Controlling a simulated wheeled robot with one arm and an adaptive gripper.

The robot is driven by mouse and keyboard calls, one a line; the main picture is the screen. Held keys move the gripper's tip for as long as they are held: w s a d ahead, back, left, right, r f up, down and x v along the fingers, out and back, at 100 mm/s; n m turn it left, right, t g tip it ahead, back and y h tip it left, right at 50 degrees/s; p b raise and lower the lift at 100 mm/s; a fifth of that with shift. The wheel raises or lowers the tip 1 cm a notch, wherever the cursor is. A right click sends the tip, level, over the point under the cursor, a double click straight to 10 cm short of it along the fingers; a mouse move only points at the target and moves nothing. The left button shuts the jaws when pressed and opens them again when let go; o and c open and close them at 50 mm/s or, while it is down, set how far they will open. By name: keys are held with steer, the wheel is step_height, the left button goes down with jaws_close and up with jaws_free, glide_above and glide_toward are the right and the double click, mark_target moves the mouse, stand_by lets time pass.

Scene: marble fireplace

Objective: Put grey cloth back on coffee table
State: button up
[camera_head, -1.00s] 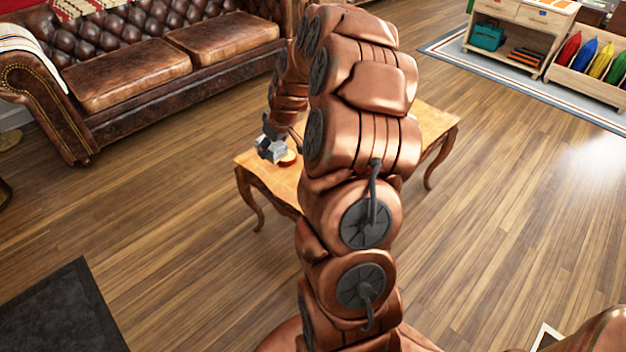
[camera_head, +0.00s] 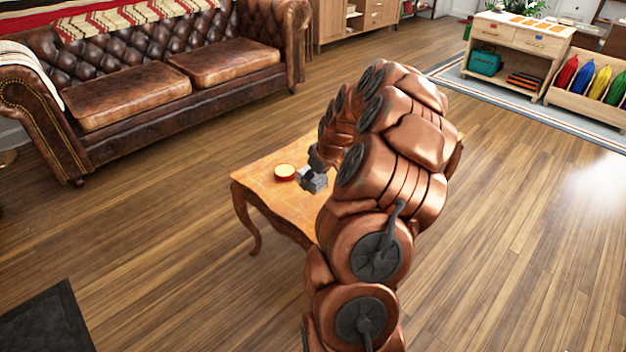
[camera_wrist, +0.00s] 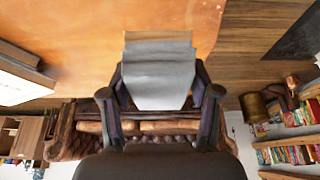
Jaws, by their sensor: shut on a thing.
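The grey cloth (camera_wrist: 158,72) is a folded light-grey piece between the two fingers of my gripper (camera_wrist: 160,92) in the wrist view. My gripper is shut on it. In the head view the cloth (camera_head: 313,182) shows as a small grey patch at my gripper (camera_head: 316,172), over the left part of the coffee table. The coffee table (camera_head: 262,192) is orange-brown wood with curved legs; my arm hides its right part. Its top (camera_wrist: 70,35) also fills the upper wrist view. I cannot tell whether the cloth touches the tabletop.
A round red-rimmed object (camera_head: 285,172) sits on the table just left of my gripper. A brown leather sofa (camera_head: 150,75) stands behind to the left. A shelf unit (camera_head: 515,55) stands at the back right. Wood floor (camera_head: 150,240) is clear left of the table.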

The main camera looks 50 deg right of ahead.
mark_target(322, 183)
steer(key=shift+f, duration=0.1)
steer(key=shift+s+a+f+b, duration=0.1)
steer(key=shift+f+b, duration=0.4)
steer(key=shift+f, duration=0.6)
steer(key=shift+f+b, duration=0.9)
steer(key=shift+f, duration=1.95)
steer(key=o, duration=1.3)
steer(key=shift+r, duration=0.15)
steer(key=v, duration=1.1)
steer(key=shift+s+r, duration=0.2)
steer(key=shift+r, duration=0.1)
